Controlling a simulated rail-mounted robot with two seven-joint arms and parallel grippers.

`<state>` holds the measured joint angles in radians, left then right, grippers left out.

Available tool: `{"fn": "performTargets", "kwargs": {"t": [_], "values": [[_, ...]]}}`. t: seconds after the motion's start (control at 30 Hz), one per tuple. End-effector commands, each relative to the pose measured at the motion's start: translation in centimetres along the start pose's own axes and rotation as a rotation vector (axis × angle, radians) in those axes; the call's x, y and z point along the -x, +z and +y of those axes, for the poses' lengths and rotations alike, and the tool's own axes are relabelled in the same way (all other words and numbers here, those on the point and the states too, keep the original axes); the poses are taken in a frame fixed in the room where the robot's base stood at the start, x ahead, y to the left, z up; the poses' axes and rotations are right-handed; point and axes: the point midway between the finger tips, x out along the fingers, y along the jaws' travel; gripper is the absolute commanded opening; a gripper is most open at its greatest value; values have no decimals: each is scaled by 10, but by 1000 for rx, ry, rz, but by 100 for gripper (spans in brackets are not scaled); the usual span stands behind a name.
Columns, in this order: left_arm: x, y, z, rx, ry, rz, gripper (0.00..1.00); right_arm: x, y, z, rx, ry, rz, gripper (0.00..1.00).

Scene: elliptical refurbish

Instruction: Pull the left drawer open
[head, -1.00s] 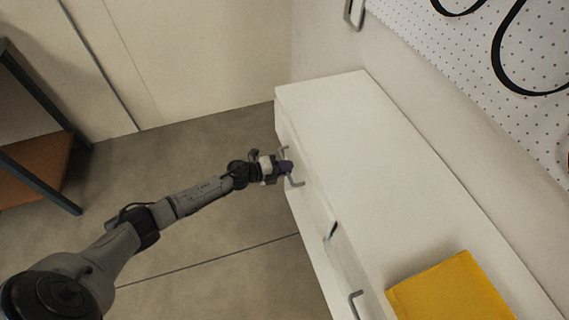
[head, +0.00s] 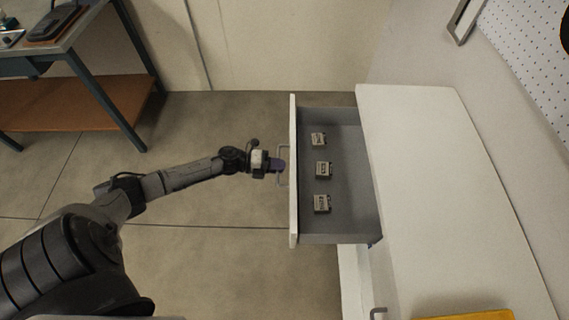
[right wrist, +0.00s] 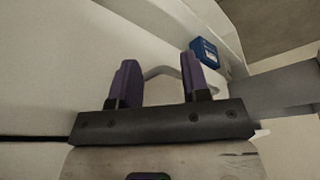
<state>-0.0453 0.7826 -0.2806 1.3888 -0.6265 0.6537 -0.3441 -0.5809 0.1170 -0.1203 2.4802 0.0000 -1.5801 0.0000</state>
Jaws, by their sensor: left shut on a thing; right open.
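The left drawer (head: 345,215) of the white cabinet stands pulled out, its grey inside showing and its white front (head: 293,220) well away from the cabinet. My left gripper (head: 280,165) is shut on the drawer's grey handle (head: 283,149) from the left side. My right gripper (right wrist: 158,82) is open in the right wrist view, its purple fingers on either side of a grey handle (right wrist: 160,71) on a white front. I cannot tell whether they touch it. The right gripper is not visible in the head view.
The white cabinet top (head: 430,180) is clear except for a yellow item (head: 470,317) at the bottom edge. A workbench (head: 110,100) stands at the upper left. A blue item (right wrist: 207,52) shows in the right wrist view.

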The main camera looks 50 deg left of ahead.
Motion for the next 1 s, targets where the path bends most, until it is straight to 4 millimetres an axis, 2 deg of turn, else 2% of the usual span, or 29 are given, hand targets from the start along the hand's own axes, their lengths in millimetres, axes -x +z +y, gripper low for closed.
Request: {"fn": "performTargets", "kwargs": {"t": [0.6, 0.63, 0.8, 0.87, 1.0], "values": [[2, -2, 0, -5, -2, 20, 0, 0, 0, 2, 5, 5, -1, 43], [2, -2, 0, -5, -2, 20, 14, 0, 0, 2, 5, 5, -1, 43], [2, -2, 0, -4, -1, 19, 31, 0, 0, 2, 5, 4, -1, 43], [2, -2, 0, -4, -1, 19, 36, 0, 0, 2, 5, 4, -1, 43], [2, -2, 0, -4, 0, 19, 36, 0, 0, 1, 3, 3, 0, 43]]}}
